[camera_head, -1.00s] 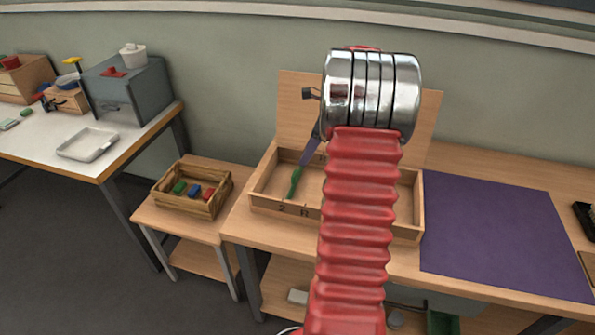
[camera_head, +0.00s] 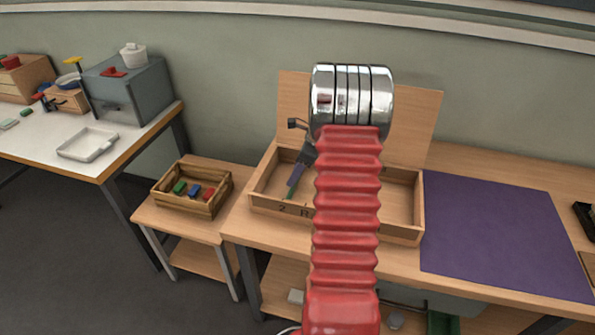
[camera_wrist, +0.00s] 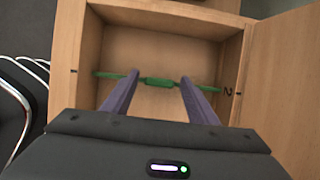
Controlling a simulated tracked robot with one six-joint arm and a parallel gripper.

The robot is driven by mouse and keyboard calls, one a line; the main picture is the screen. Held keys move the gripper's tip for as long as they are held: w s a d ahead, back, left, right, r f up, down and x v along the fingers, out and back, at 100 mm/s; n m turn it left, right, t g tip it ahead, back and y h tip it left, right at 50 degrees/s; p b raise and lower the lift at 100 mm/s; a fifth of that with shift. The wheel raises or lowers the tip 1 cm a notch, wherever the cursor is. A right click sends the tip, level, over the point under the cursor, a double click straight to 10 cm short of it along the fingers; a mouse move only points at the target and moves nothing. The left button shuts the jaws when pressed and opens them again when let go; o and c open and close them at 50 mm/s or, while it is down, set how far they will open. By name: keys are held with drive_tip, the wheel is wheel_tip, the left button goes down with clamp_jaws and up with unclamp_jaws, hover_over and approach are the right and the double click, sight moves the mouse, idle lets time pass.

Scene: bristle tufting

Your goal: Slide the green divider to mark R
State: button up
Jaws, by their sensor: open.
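The green divider (camera_wrist: 158,82) spans the wooden box (camera_head: 263,181) from wall to wall in the wrist view, with a thicker grip at its middle. Its right end is close to the mark 2 (camera_wrist: 228,92). In the head view a small part of the divider (camera_head: 290,194) shows below my gripper. Mark R (camera_head: 304,212) is on the front wall, right of mark 2 and partly covered by my arm. My gripper (camera_wrist: 160,77) is open, with one purple finger on each side of the divider's grip. Contact cannot be told.
The box's raised lid (camera_head: 415,110) stands behind it. A purple mat (camera_head: 490,230) lies to the right on the bench. A small crate (camera_head: 170,206) with coloured blocks stands on a lower table to the left. My arm hides the box's middle.

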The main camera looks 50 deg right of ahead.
clamp_jaws()
idle(0.6)
